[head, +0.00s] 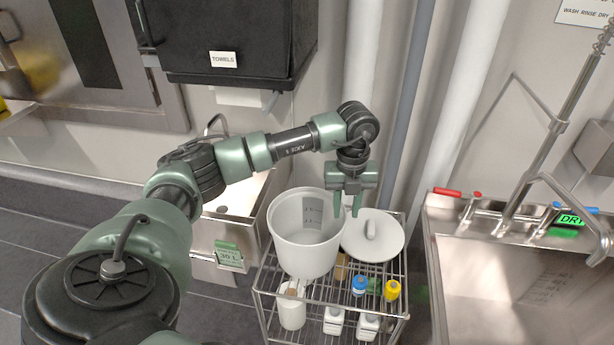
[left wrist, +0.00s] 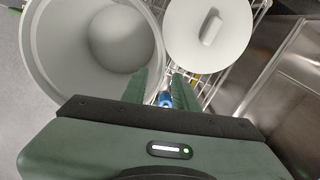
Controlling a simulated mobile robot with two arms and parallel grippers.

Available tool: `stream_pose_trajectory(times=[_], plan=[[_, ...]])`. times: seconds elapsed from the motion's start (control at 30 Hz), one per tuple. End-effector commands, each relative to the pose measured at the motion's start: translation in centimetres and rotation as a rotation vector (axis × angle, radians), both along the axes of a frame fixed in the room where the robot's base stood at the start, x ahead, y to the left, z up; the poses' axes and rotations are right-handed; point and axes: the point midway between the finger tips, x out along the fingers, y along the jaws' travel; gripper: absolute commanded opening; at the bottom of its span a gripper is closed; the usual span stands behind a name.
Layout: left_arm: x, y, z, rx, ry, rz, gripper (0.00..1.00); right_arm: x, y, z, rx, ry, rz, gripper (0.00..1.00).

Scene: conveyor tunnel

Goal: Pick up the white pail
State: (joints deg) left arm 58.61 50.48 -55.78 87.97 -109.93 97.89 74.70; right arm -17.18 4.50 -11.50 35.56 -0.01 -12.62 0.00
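The white pail (head: 290,244) stands upright and open-topped on the wire rack, with graduation marks on its inner wall. It also shows in the left wrist view (left wrist: 52,45), filling the upper left. My left gripper (head: 347,212) points down at the pail's right rim, between the pail and a round white lid (head: 385,243). In the left wrist view its two green fingers (left wrist: 160,88) are apart with nothing held. One finger overlaps the pail's rim there; I cannot tell whether they touch. My right gripper is not in view.
The wire rack (head: 330,292) also holds bottles with blue (head: 359,285) and yellow (head: 392,290) caps. A steel sink (head: 500,285) with taps is at the right. Pipes (head: 405,110) rise behind the rack. A black towel box (head: 225,40) hangs above.

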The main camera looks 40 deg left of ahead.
Motion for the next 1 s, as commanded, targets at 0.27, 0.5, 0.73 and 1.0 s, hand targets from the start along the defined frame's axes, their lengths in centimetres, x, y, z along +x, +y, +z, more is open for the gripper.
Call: stream_pose_trajectory(times=[0.27, 0.5, 0.73, 1.0], plan=[[0.0, -0.05, -1.1, -0.001, 0.0, -0.002, 0.29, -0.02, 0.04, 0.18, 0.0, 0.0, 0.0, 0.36], [0.0, -0.07, -1.06, -0.002, -0.001, -0.002, 0.0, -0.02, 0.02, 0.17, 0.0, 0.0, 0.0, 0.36], [-0.03, -0.05, -1.11, -0.001, 0.001, -0.002, 0.0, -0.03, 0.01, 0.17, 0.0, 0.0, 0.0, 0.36], [-0.08, -0.05, -1.17, -0.001, 0.002, -0.002, 0.0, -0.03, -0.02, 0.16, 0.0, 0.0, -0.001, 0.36]])
